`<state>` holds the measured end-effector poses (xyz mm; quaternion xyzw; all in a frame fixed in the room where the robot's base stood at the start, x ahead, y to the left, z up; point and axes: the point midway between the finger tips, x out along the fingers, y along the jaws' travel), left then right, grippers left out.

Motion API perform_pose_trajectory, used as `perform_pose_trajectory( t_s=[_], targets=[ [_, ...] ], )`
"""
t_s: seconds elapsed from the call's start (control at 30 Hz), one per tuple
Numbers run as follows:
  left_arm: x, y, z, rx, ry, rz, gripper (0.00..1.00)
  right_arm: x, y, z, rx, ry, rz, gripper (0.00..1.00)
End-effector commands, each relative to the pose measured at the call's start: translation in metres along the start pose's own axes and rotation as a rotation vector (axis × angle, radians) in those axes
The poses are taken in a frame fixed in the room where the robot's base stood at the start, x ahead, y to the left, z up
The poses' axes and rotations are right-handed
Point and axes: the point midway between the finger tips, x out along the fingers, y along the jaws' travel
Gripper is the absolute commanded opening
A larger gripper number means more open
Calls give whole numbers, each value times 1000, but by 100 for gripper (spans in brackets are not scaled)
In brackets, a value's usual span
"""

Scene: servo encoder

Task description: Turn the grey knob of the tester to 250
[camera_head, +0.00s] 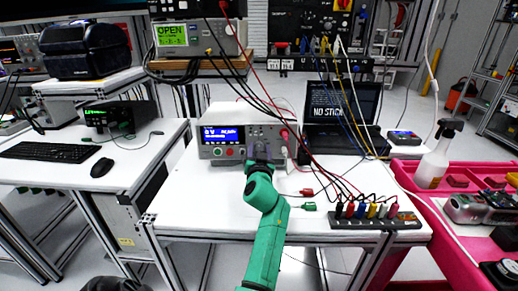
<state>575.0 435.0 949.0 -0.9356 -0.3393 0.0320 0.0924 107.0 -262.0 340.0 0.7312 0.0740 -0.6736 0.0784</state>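The tester (240,118) is a light box near the back of the middle white table, with a lit blue display (222,135) on the left of its front.
Red and black cables hang from the shelf above to the tester and a terminal strip (350,223) at the table's front right. Loose plugs (308,206) lie near the arm. A laptop (341,102) stands right of the tester. The table's left part is clear.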

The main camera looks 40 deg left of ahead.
Motion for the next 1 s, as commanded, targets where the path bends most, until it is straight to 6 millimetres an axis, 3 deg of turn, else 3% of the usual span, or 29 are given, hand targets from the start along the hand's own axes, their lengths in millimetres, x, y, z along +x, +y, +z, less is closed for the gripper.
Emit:
perform_pose_trajectory(
  t_s=[0.03,0.1,0.13,0.57,1.0],
  targets=[
    [0,0,0,0,0,0,31,0,2,1,0,-2,2,53],
    [0,0,0,0,0,0,4,0,3,1,0,-2,4,53],
    [0,0,0,0,0,0,0,0,3,1,0,-2,5,53],
    [0,0,-1,72,-1,9,0,-5,1,-7,2,12,1,53],
    [0,-2,-2,389,-3,49,0,-26,-4,-11,2,14,-6,53]
  ],
)
